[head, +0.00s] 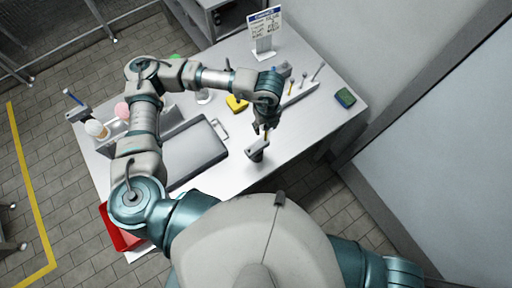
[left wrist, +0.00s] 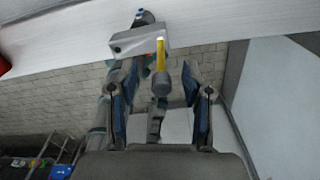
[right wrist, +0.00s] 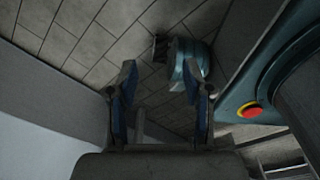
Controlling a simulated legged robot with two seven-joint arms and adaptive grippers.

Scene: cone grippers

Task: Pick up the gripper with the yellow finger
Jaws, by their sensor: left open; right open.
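The cone gripper with the yellow finger (head: 257,152) stands near the front edge of the table, with a grey block-like head. In the left wrist view its yellow finger (left wrist: 160,53) points up beside the grey head (left wrist: 130,43). My left gripper (head: 266,127) is open just above and behind it. In the left wrist view my left fingers (left wrist: 161,78) are spread on either side of the finger's line, and nothing is clearly gripped. My right gripper (right wrist: 160,75) is open and empty above the floor, away from the table.
A pink cone-top (head: 122,110) stands at the left. A red bin (head: 118,232) is at the lower left.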

